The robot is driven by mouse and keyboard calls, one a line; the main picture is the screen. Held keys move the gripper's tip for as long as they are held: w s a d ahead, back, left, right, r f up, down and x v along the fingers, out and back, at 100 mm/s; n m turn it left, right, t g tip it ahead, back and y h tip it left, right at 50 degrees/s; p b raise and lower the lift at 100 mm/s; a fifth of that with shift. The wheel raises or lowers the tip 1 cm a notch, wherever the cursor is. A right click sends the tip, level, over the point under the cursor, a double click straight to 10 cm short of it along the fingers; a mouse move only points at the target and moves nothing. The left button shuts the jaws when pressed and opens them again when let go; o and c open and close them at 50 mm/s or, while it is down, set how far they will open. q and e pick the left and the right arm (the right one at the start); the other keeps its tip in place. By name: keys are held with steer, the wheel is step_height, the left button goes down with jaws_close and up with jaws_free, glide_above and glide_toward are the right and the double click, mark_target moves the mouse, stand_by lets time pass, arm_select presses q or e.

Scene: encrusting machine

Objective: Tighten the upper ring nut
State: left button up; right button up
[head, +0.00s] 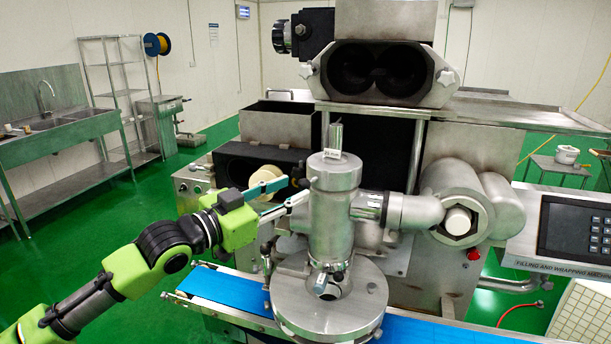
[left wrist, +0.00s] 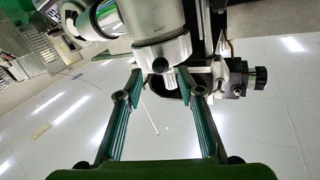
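The steel vertical cylinder (head: 331,215) of the machine stands upright in the middle of the head view. A wider steel ring at its top, which looks like the upper ring nut (head: 335,176), carries a small upright stub. My left gripper (head: 296,191) is just left of this ring, its green fingers pointing right towards it. In the left wrist view, my left gripper (left wrist: 161,72) is open and empty, with its fingers spread. The steel ring (left wrist: 163,52) appears ahead, between and slightly above the fingertips; I cannot tell whether they touch it. My right gripper is out of view.
A side pipe (head: 408,211) runs right from the cylinder to the machine body. A round steel base (head: 330,305) sits below it over a blue conveyor belt (head: 232,291). A cream round knob (head: 264,180) is behind my gripper. A control panel (head: 578,230) stands at right.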

mark_target(300, 185)
arm_select(q)
steer(key=p+x, duration=0.1)
steer(key=x, duration=0.4)
steer(key=shift+w, duration=0.2)
steer(key=shift+d, duration=0.1)
jaws_close()
